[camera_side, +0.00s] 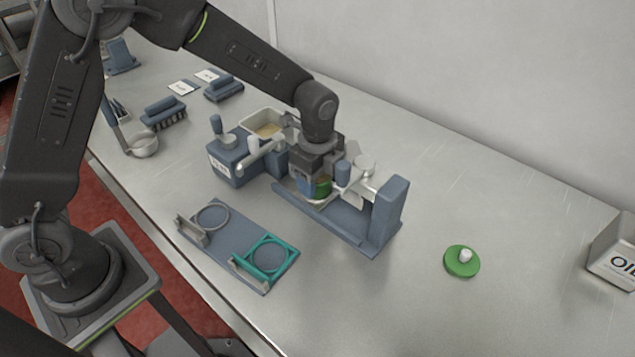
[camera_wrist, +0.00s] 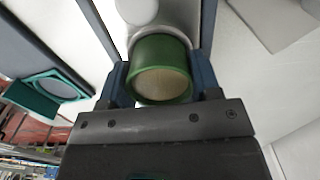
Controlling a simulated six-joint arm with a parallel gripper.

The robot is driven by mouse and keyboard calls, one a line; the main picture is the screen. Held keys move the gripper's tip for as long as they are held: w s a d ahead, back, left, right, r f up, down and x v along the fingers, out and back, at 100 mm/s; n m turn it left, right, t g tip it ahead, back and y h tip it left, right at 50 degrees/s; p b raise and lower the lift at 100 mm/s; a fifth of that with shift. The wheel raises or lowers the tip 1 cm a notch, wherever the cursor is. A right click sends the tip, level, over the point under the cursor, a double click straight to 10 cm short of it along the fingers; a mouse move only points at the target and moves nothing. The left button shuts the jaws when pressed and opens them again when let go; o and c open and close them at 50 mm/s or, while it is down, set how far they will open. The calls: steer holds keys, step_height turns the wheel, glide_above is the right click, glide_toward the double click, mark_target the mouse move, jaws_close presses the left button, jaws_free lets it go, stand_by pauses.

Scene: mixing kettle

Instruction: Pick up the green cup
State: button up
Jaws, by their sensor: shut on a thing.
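The green cup (camera_wrist: 160,68) sits between the two blue fingers of my gripper (camera_wrist: 163,82) in the wrist view. My gripper is shut on it. The cup's open top shows a pale tan fill or inside. In the side view the cup (camera_side: 323,187) is mostly hidden by my gripper (camera_side: 316,186), which is over the blue stand with the upright post (camera_side: 388,212). I cannot tell whether the cup rests on the stand or is clear of it.
A blue plate with a grey ring and a teal ring (camera_side: 268,257) lies in front. A blue box with a lever and a tray (camera_side: 265,124) stand close left of my gripper. A green lid with a white knob (camera_side: 462,261) and an oil box (camera_side: 613,252) are at right, with bare table between.

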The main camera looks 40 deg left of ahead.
steer(key=shift+c, duration=0.3)
step_height(320, 180, up, 10)
stand_by(0.4)
steer(key=shift+a, duration=0.1)
steer(key=a+n, duration=0.4)
steer(key=w+a+n, duration=0.1)
steer(key=a+n, duration=0.3)
steer(key=a, duration=0.1)
steer(key=w+a+n, duration=0.1)
steer(key=a+n, duration=0.3)
steer(key=n, duration=0.1)
steer(key=shift+a+f, duration=0.15)
steer(key=shift+a, duration=0.15)
steer(key=shift+n, duration=0.8)
steer(key=d+r, duration=0.2)
steer(key=d, duration=0.1)
steer(key=shift+s+r, duration=0.35)
steer(key=shift+s, duration=0.05)
